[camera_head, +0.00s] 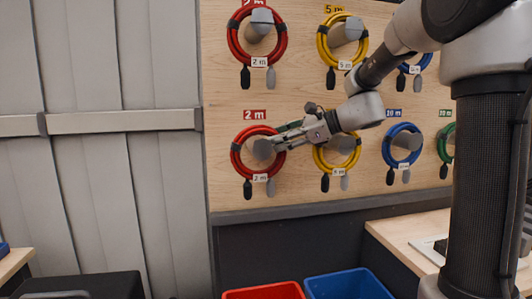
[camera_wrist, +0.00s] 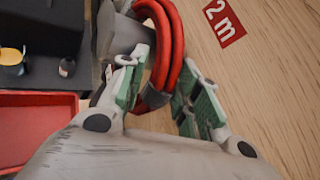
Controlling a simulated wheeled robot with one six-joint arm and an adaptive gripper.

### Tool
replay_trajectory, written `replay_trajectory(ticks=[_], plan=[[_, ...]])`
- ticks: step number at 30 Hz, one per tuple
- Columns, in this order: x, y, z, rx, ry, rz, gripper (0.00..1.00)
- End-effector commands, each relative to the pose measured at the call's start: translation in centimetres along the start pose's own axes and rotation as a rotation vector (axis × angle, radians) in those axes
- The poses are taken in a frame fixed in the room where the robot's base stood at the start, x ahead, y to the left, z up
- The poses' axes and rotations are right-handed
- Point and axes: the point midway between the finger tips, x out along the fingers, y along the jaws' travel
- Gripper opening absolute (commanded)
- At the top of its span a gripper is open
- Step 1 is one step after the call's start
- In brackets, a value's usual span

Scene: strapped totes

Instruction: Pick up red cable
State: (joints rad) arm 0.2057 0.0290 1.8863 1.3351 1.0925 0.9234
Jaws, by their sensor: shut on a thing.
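A coiled red cable (camera_head: 237,160) hangs on a grey peg (camera_head: 261,149) in the lower row of the wooden board, under a red "2 m" label. Its tag and two dark and grey plug ends hang below. My gripper (camera_head: 284,140) reaches it from the right and is shut on the right side of the coil. In the wrist view, the red cable (camera_wrist: 177,45) runs between the green-padded fingers of my gripper (camera_wrist: 163,64). The coil is still around the peg. A second red cable (camera_head: 235,42) hangs on the peg directly above.
Yellow cables (camera_head: 322,43), blue cables (camera_head: 388,150) and a green cable (camera_head: 443,143) hang to the right; the lower yellow one is close behind my wrist. A red tote (camera_head: 264,292) and a blue tote (camera_head: 346,286) stand below the board. A wooden table (camera_head: 405,232) is at right.

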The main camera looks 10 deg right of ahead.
Motion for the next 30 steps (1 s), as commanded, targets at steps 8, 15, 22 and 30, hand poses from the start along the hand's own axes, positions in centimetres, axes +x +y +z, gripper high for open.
replay_trajectory(ticks=[8, 15, 22, 30], plan=[[-0.5, -0.5, 1.1, -0.003, 0.0, 0.001, 0.0], [-2.2, 0.0, 3.3, -0.001, 0.0, 0.001, 0.0], [-4.8, 4.2, 4.2, -0.001, 0.0, -0.001, 0.0], [-8.5, 9.8, 5.3, -0.003, 0.0, -0.003, 0.0]])
